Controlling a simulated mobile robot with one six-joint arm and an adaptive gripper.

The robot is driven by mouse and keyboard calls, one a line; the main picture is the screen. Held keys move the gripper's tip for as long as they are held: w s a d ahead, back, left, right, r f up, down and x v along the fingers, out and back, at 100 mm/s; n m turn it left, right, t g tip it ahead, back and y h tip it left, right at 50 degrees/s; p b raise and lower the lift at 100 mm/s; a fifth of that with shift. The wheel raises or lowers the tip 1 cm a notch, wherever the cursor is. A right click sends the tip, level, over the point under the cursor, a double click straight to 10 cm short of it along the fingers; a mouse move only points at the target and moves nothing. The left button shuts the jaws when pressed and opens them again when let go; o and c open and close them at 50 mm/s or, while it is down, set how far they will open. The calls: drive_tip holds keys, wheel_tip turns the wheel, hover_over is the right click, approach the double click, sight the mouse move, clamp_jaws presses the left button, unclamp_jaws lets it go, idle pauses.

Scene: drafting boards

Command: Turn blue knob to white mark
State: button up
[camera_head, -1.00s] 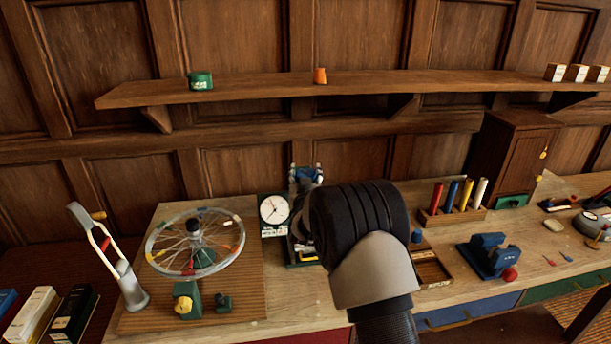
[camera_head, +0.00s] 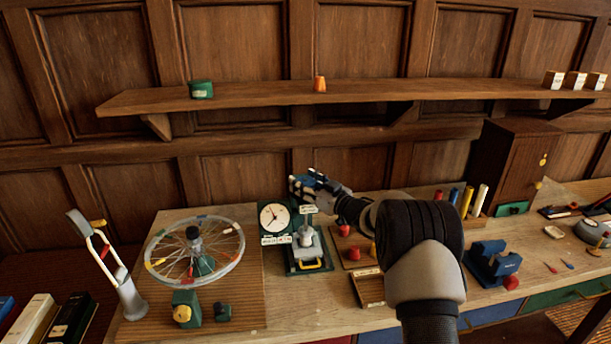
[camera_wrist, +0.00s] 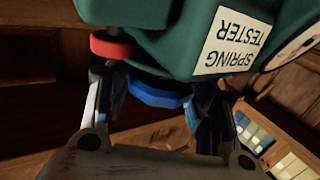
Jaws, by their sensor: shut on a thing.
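The spring tester is a green unit with a round white dial (camera_head: 274,215) and a metal platform (camera_head: 307,248), left of my arm in the head view. In the wrist view its green housing (camera_wrist: 185,25) fills the top, with an upside-down "SPRING TESTER" label (camera_wrist: 234,42). The blue knob (camera_wrist: 158,93) sticks out below the housing, between my fingers. A red ring or knob (camera_wrist: 112,46) sits beside it. My gripper (camera_wrist: 158,108) is shut on the blue knob; in the head view it is at the tester's top (camera_head: 312,184). I cannot make out a white mark.
A spoked wheel (camera_head: 194,252) on a stand is to the left. A wooden tray (camera_head: 369,289), a blue vise (camera_head: 491,264) and a rack with coloured tubes (camera_head: 478,203) are to the right. A shelf (camera_head: 420,86) runs above.

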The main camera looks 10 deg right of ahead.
drive_tip(key=shift+r+n+g+y+p, duration=0.1)
drive_tip(key=shift+n+g+y+p, duration=0.95)
drive_tip(key=shift+y, duration=0.45)
drive_tip(key=shift+n+g+y, duration=0.35)
drive_tip(key=shift+n+y, duration=0.05)
drive_tip(key=shift+n, duration=0.05)
drive_tip(key=o, duration=1.1)
drive_tip(key=v, duration=1.2)
